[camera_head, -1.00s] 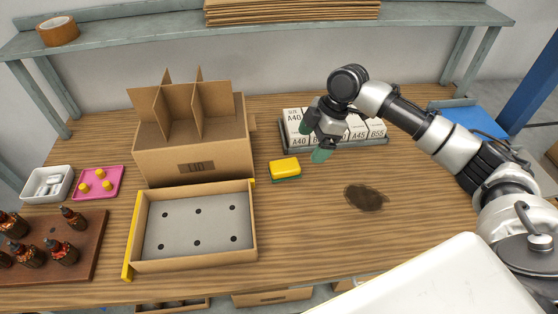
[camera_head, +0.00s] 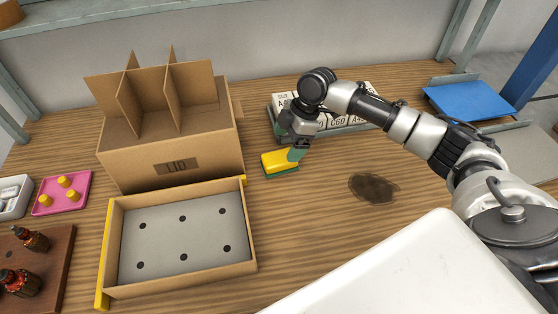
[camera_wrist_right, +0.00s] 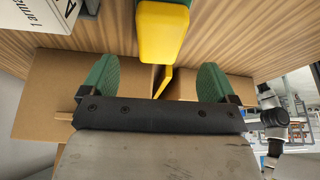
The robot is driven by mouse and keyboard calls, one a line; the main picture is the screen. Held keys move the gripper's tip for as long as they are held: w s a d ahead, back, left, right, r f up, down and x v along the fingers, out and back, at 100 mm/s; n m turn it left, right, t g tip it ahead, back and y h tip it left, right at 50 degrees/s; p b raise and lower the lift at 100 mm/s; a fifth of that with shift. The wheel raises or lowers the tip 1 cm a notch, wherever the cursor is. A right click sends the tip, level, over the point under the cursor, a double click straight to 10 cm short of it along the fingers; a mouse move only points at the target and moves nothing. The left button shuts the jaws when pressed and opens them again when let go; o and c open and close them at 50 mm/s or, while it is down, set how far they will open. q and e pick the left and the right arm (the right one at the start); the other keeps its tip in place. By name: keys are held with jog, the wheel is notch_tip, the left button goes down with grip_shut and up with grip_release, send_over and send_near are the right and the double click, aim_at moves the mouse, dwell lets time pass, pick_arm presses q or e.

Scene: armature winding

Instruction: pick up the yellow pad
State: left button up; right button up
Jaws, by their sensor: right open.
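The yellow pad (camera_head: 279,161), with a green underside, lies on the wooden table to the right of the cardboard tray. In the right wrist view the yellow pad (camera_wrist_right: 161,32) shows beyond the gap between the fingers. My right gripper (camera_head: 286,144) is at the pad, its fingers by the pad's back and right side in the head view. In the right wrist view the gripper (camera_wrist_right: 158,80) has its green fingertips wide apart with nothing between them. Whether a finger touches the pad I cannot tell. My left gripper is not in view.
A cardboard tray (camera_head: 250,252) with a holed grey insert lies left of the pad. A divided LID box (camera_head: 210,153) stands behind it. A tray of labelled white boxes (camera_head: 352,98) is behind my gripper. A dark stain (camera_head: 373,188) marks clear table at right.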

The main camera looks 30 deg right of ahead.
aim_at(280, 156)
jog(key=x, duration=0.6)
jog(key=shift+p, duration=0.4)
jog(key=shift+f, duration=0.2)
dwell(0.3)
jog(key=c, duration=0.9)
jog(key=shift+r, duration=0.2)
notch_tip(280, 156, up, 4)
jog(key=shift+w+r+b, duration=0.1)
jog(key=shift+b, duration=0.2)
jog(key=d+r, duration=0.3)
jog(key=d, duration=0.2)
jog(key=w+d+r+b, duration=0.1)
jog(key=d+r, duration=0.3)
jog(key=d, duration=0.2)
jog(key=shift+w+d+b, duration=0.2)
jog(key=shift+d+b, duration=0.1)
